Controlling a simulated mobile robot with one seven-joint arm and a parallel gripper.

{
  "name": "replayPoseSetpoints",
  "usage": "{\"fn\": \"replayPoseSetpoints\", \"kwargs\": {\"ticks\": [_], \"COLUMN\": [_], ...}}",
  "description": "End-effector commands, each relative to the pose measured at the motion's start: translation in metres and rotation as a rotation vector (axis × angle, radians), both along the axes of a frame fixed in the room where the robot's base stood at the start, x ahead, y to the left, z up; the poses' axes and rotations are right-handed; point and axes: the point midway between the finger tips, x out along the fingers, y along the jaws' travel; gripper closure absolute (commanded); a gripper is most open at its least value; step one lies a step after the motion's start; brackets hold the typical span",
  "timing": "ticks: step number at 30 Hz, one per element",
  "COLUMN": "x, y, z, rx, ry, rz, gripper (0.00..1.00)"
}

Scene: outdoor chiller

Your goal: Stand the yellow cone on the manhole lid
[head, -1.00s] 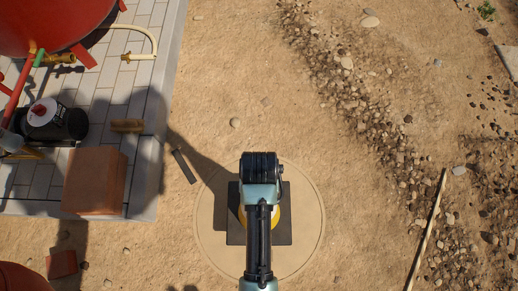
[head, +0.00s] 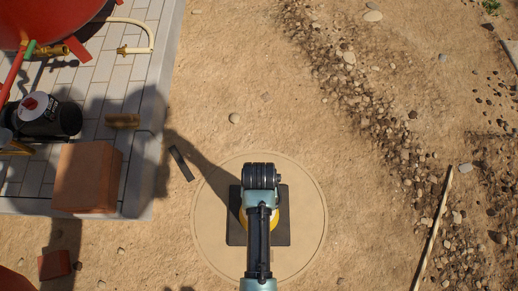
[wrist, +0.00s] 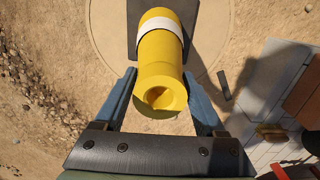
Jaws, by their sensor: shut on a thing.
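The yellow cone (wrist: 158,62) has a white band and a dark square base (wrist: 140,8). In the wrist view its round top faces the camera, with the base at the far end. My gripper (wrist: 160,76) has blue fingers on both sides of the cone and is shut on it. In the head view my arm covers most of the cone; its dark base (head: 281,233) shows around the arm, within the outline of the round sandy manhole lid (head: 305,240). I cannot tell whether the base touches the lid.
A tiled slab (head: 140,85) at left carries a red tank (head: 40,20), a black canister (head: 60,119) and a brown block (head: 90,178). A dark strip (head: 181,163) lies near the lid. Gravel and a pole (head: 436,225) lie right. Sand above the lid is clear.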

Motion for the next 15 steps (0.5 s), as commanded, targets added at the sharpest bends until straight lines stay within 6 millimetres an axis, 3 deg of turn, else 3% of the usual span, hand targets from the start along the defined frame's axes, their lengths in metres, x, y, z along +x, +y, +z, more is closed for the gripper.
{"fn": "replayPoseSetpoints", "kwargs": {"ticks": [8, 9, 13, 15], "x": [0.0034, 0.0008, 0.0007, 0.0007], "y": [-0.0001, 0.0000, 0.0000, 0.0000], "z": [0.0015, -0.0010, -0.0008, -0.0008], "rx": [0.000, 0.000, 0.000, 0.000], "ry": [-0.009, -0.002, -0.002, -0.002], "rz": [0.000, 0.000, 0.000, 0.000], "gripper": [1.00, 0.24, 0.01, 0.00]}}
